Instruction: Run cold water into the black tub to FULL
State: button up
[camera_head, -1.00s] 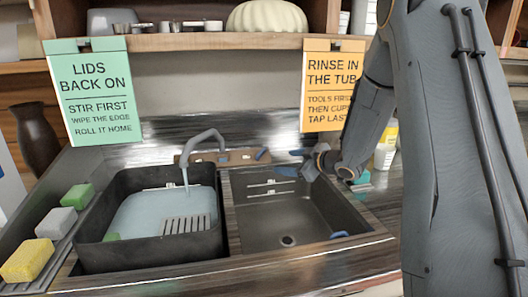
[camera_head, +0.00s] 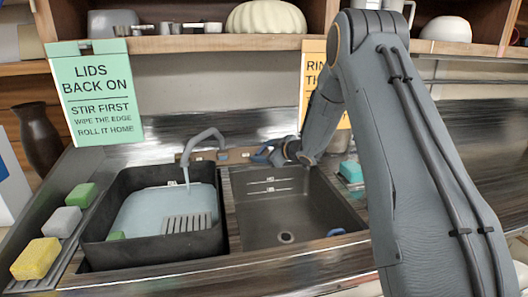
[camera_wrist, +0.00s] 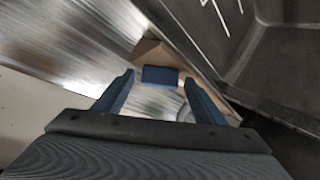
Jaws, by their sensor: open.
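The black tub (camera_head: 105,245) stands in the left part of the sink and holds pale blue water (camera_head: 150,212). The grey tap spout (camera_head: 205,135) arches over it, and a thin stream seems to fall into the water. Faint white marks on the tub's back inner wall are too small to read. My gripper (camera_head: 266,152) is behind the sink, right of the spout, by the wooden tap board (camera_head: 236,156). In the wrist view my gripper (camera_wrist: 158,82) is open, its blue fingers on either side of a small blue block (camera_wrist: 160,75), without visible contact.
The empty dark basin (camera_head: 285,215) lies right of the tub. Three sponges, yellow (camera_head: 36,258), grey (camera_head: 62,221) and green (camera_head: 81,195), lie at left. A teal sponge (camera_head: 351,170) is right of the basin. A shelf (camera_head: 220,43) with hanging signs runs above.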

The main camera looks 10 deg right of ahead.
jog(key=c, duration=1.1)
jog(key=shift+o, duration=0.2)
jog(key=m+h+b, duration=0.1)
jog(key=m, duration=0.1)
jog(key=m+t+h+b, duration=0.1)
jog(key=m, duration=0.1)
jog(key=m+t+h+b, duration=0.1)
jog(key=m+b, duration=0.1)
jog(key=shift+s+a+f, duration=0.1)
jog(key=shift+a+f, duration=0.1)
jog(key=shift+a, duration=0.15)
jog(key=shift+m+t+h+b, duration=0.4)
jog(key=shift+m+h+b, duration=0.65)
jog(key=shift+m+h, duration=0.75)
jog(key=shift+r+m, duration=0.1)
jog(key=shift+m, duration=0.4)
jog(key=o, duration=1.1)
jog(key=shift+c, duration=0.2)
